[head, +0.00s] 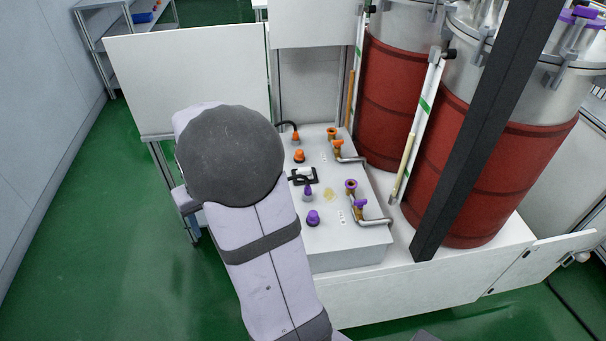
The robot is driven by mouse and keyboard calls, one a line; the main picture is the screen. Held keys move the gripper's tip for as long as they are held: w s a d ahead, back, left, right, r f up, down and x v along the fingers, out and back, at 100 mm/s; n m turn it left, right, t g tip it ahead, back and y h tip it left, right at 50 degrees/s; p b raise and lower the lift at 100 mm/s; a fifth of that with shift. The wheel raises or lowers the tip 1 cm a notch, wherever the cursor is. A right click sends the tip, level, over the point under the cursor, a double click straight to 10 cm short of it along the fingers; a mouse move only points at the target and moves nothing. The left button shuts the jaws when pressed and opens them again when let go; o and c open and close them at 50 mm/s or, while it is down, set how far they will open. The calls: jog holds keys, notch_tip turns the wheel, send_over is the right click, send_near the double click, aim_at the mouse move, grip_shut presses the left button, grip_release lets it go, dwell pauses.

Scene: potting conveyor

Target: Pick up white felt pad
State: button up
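A small white piece (306,172) shows at a black bracket-like part (302,178) on top of the white box (345,257). It may be the white felt pad, but it is too small to tell.
Orange fittings (299,156) and purple fittings (313,218) stand up from the box top. Metal pipes (375,222) run along its right side. Large red-jacketed drums (480,170) and a dark post (480,130) stand to the right. Green floor (90,250) is clear at left.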

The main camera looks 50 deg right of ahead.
jog(key=w+d+f+m, duration=0.1)
jog(key=w+d+m, duration=0.15)
jog(key=d, duration=1.15)
jog(key=m+t+h+b, duration=0.1)
jog(key=m+h, duration=0.2)
send_near(305, 168)
jog(key=shift+p+x, duration=1.45)
jog(key=shift+x, duration=2.6)
jog(key=shift+a, duration=0.1)
jog(key=shift+c, duration=0.3)
jog(key=c, duration=1.2)
jog(key=shift+o, duration=0.2)
notch_tip(305, 168, up, 10)
jog(key=b, duration=0.2)
jog(key=shift+b, duration=0.3)
